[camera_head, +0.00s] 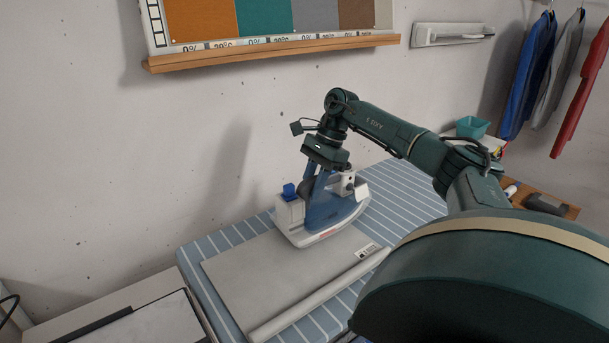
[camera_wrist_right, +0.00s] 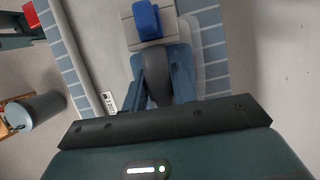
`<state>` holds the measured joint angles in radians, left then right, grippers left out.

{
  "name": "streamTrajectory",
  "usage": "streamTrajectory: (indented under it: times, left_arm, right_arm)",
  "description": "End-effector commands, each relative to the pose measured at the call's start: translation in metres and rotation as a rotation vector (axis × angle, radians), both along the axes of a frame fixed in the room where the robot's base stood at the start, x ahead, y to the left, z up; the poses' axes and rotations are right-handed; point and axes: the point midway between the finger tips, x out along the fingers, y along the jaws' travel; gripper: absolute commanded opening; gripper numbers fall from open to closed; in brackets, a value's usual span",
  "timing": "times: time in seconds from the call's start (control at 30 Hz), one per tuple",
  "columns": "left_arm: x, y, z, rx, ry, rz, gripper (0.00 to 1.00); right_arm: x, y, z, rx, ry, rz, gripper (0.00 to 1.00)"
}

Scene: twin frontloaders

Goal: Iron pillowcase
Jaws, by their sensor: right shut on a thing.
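A blue and white iron (camera_head: 322,222) is over the far right part of a grey pillowcase (camera_head: 265,280). The pillowcase lies flat on a blue striped ironing board (camera_head: 228,240), with a small label at its right corner and a rolled or folded light edge along its near side. My right gripper (camera_head: 325,165) is shut on the iron's handle from above. The iron looks tilted; I cannot tell whether its sole touches the cloth. In the right wrist view the iron (camera_wrist_right: 150,65) shows below the gripper, its handle between the jaws. My left gripper is not in view.
A shelf with colour swatches (camera_head: 270,50) hangs on the wall behind. A teal container (camera_head: 472,127) and a dark cylinder (camera_head: 545,204) are at the right. Clothes (camera_head: 530,75) hang at the far right. A white surface (camera_head: 150,320) is at the lower left.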

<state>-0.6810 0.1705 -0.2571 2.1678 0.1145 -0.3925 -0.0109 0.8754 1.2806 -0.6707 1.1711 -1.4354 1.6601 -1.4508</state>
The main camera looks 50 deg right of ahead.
Motion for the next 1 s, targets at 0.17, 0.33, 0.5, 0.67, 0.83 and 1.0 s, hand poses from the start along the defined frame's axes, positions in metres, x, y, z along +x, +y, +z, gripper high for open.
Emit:
streamTrajectory:
  times: [0.17, 0.33, 0.5, 0.67, 0.83, 1.0]
  left_arm:
    - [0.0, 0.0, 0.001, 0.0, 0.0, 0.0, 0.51]
    - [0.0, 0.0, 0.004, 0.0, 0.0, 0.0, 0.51]
    - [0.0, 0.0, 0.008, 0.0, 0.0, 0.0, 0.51]
    - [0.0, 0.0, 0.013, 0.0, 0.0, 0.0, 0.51]
    - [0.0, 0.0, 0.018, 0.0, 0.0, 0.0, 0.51]
    - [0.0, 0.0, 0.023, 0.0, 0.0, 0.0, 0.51]
  right_arm:
    - [-0.002, -0.007, 0.001, -0.002, -0.001, -0.002, 0.0]
    - [-0.004, -0.016, 0.002, -0.003, 0.0, -0.004, 0.0]
    - [-0.007, -0.03, 0.002, -0.002, 0.0, -0.004, 0.0]
    - [-0.01, -0.043, 0.003, -0.002, 0.0, -0.004, 0.0]
    - [-0.013, -0.057, 0.003, -0.001, 0.001, -0.003, 0.0]
    - [-0.016, -0.072, 0.003, -0.001, -0.001, -0.005, 0.0]
